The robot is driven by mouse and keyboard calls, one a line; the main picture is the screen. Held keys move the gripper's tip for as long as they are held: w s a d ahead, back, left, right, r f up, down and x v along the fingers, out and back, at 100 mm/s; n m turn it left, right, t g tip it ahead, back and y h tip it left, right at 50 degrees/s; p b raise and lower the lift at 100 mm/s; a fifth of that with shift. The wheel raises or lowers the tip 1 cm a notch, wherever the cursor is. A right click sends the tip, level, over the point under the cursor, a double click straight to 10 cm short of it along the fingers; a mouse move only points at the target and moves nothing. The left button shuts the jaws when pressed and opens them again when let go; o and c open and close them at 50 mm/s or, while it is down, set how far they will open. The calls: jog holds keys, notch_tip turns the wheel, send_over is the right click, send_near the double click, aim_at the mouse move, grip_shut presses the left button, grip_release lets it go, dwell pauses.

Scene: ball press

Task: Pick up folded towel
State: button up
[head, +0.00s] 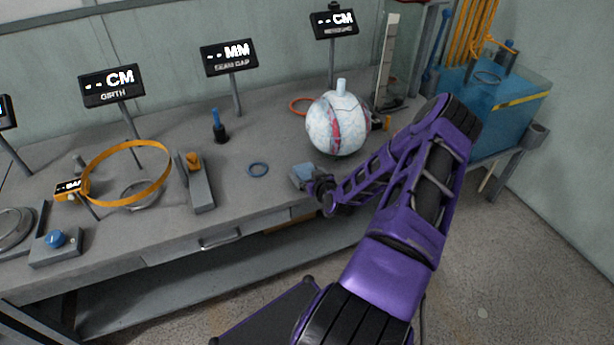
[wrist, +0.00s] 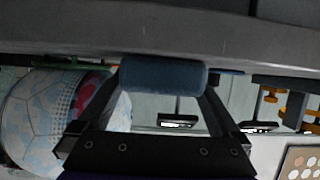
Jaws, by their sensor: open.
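The folded towel (head: 302,176) is a small blue-grey roll or block on the grey bench near its front edge. It also shows in the wrist view (wrist: 163,74), right up against the bench surface, which is at the top of that picture. My gripper (head: 318,185) is at the towel's right-hand side in the head view. In the wrist view my gripper (wrist: 161,92) is open, with one dark finger at each end of the towel. I cannot tell whether the fingers touch it.
A white patterned ball (head: 338,125) stands on the bench just behind my gripper. A grey block with an orange part (head: 196,182) and an orange hoop (head: 127,204) stand further left. A blue tank (head: 505,100) is at the right.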

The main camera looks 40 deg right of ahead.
jog(key=shift+w, duration=0.15)
jog(key=c, duration=1.1)
